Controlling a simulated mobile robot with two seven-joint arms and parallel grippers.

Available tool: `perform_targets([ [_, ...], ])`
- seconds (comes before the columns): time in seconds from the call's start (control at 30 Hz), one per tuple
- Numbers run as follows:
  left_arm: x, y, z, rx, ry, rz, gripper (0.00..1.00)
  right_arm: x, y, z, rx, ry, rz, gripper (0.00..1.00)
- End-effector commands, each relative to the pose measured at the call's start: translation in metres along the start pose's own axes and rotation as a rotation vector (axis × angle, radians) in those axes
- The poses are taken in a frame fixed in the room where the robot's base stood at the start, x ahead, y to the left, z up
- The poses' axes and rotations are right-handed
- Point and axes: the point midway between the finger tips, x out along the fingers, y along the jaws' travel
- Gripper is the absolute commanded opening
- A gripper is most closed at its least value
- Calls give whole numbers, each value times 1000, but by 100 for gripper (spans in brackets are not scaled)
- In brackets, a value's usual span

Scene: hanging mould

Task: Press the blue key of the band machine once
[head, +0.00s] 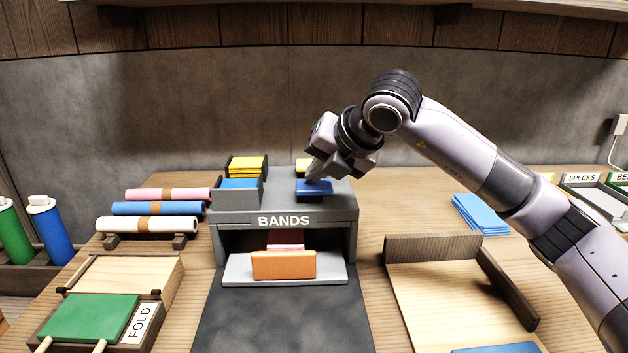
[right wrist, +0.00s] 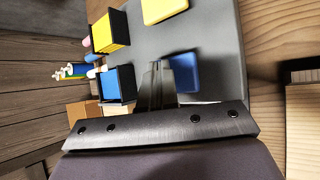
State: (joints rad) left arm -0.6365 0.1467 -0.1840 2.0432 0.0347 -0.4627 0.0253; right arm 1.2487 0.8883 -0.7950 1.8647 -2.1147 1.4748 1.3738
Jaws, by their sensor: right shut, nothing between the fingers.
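The band machine (head: 285,221) is a grey box marked BANDS in the middle of the table. Its blue key (head: 314,188) is on the right of the machine's top, with a yellow key (head: 303,163) behind it, partly hidden by my gripper. My right gripper (head: 315,174) is shut and empty, pointing down at the blue key. In the right wrist view its fingertips (right wrist: 157,72) overlap the left side of the blue key (right wrist: 184,72). I cannot tell whether they touch it. The yellow key (right wrist: 164,9) also shows there. My left gripper is not in view.
Bins of blue (head: 239,183) and yellow (head: 247,162) bands stand on the machine's left. An orange block (head: 283,265) stands on the tray in its opening, with something pink behind. Rolls (head: 158,208) and a FOLD board lie left; a wooden tray (head: 433,247) and blue sheets (head: 480,214) lie right.

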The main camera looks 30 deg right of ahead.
Motion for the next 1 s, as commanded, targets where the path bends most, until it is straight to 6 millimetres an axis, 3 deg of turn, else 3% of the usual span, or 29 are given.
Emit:
perform_targets([
  [0.57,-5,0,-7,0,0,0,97,-10,7,8,0,-2,1,0],
  [1.0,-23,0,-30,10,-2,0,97,-40,29,29,0,-2,2,0],
])
